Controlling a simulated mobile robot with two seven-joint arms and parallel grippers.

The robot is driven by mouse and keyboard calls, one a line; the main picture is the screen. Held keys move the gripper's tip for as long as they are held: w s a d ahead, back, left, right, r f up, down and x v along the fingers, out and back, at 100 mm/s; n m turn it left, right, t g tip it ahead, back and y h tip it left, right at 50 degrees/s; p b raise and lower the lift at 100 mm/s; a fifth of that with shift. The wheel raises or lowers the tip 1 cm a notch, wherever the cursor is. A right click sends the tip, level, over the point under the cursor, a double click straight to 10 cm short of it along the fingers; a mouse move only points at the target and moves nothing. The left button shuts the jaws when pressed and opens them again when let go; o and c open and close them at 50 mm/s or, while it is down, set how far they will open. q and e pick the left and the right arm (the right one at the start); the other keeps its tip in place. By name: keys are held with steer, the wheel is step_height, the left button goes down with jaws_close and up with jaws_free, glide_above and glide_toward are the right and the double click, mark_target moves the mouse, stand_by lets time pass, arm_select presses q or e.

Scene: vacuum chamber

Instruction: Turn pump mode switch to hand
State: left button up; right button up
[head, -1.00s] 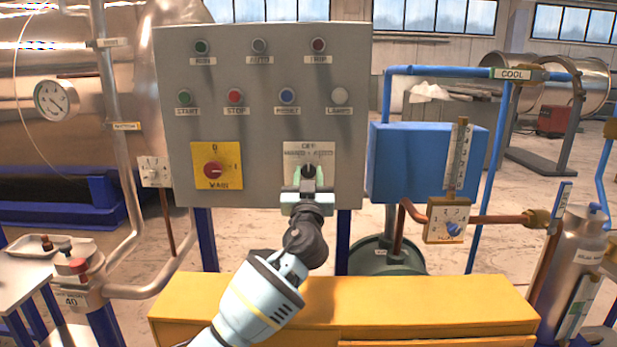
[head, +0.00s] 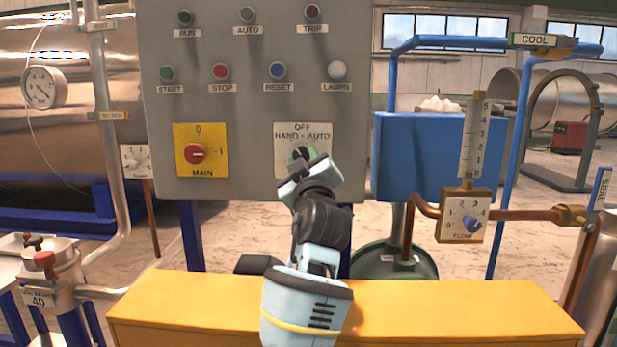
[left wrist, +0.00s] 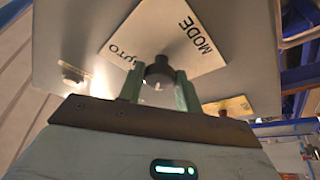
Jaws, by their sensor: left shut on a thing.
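The mode switch plate (head: 322,148) is a cream square at the lower right of the grey panel, marked OFF above and HAND and AUTO below. Its black knob (left wrist: 158,70) shows in the left wrist view between two green fingers, in front of the plate (left wrist: 207,52) with MODE and AUTO lettering. My left gripper (head: 301,155) is shut on the knob; it also shows in the left wrist view (left wrist: 160,86). In the head view the gripper is tilted, its wrist hiding the plate's lower part. The knob's exact pointing is hard to read. My right gripper is not in view.
The yellow MAIN switch plate (head: 201,168) is left of the mode switch. Lamps and buttons are above on the panel (head: 238,110). A yellow cabinet (head: 450,310) stands below. A blue box (head: 415,150) and flow gauge (head: 462,222) are to the right.

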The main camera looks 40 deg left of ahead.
arm_select(q)
steer(key=n+g+b, duration=0.1)
steer(key=n, duration=0.1)
steer(key=shift+n+y+b, duration=0.3)
steer(key=shift+n+b, duration=0.1)
steer(key=shift+r, duration=0.1)
steer(key=o, duration=1)
steer(key=shift+c, duration=0.2)
